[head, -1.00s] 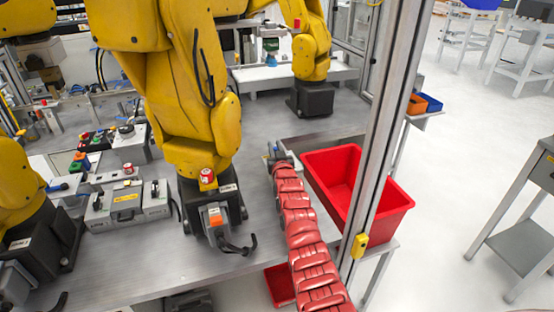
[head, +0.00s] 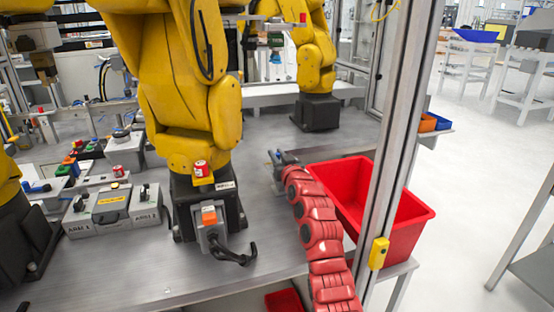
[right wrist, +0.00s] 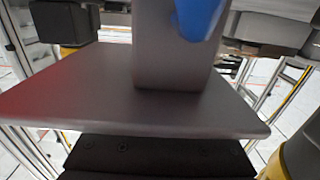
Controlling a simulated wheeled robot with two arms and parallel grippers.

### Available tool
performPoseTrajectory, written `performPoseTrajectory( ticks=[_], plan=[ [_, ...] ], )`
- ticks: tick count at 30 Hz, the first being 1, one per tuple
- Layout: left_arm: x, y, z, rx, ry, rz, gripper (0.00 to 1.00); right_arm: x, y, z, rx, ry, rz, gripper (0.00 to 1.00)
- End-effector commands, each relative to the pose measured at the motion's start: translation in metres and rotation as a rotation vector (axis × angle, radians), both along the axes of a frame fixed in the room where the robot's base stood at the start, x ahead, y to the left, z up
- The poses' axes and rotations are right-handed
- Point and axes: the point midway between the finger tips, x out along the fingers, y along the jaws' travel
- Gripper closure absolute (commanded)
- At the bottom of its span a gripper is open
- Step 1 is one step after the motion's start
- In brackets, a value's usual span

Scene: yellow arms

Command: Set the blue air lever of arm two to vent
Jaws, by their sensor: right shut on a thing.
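My right gripper (head: 274,160) is at the far end of my red arm, low over the metal table, right of the yellow robot arm's base. In the right wrist view a blue lever (right wrist: 200,18) shows at the top, in front of a grey upright post (right wrist: 172,65) on a grey plate (right wrist: 120,105). The gripper is shut on the lever; the exact contact is cut off at the top of the picture. In the head view the lever is hidden by the gripper, and its setting cannot be read. My left gripper is not in view.
A large yellow robot arm (head: 190,80) stands left of my arm, with a grey-orange connector and black hook in front. A red bin (head: 405,225) and a metal frame post (head: 395,130) are close on the right. Grey switch boxes (head: 112,205) labelled by arm stand at left.

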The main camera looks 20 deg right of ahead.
Motion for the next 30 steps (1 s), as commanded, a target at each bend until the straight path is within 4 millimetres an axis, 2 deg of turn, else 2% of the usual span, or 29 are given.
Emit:
performPoseTrajectory(
  ticks=[2, 3, 7, 8, 20, 26, 30],
  plan=[
    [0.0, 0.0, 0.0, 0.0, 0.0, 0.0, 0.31, 0.0, 0.001, -0.001, 0.001, 0.003, 0.001, 1.0],
    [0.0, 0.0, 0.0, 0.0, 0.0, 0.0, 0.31, 0.0, 0.001, -0.001, 0.001, 0.002, 0.001, 0.74],
    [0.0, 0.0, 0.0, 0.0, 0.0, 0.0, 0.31, 0.0, 0.001, 0.0, 0.001, 0.0, 0.001, 0.51],
    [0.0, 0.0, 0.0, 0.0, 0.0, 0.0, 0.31, 0.0, 0.001, 0.0, 0.001, 0.0, 0.0, 0.47],
    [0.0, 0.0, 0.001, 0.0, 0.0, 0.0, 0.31, -0.004, 0.0, 0.0, 0.001, -0.002, 0.0, 0.47],
    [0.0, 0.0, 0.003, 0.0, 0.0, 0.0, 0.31, -0.026, -0.001, 0.0, -0.001, -0.002, 0.0, 0.47],
    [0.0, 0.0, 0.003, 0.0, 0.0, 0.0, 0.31, -0.049, -0.003, 0.002, -0.003, -0.007, -0.002, 0.47]
  ],
)
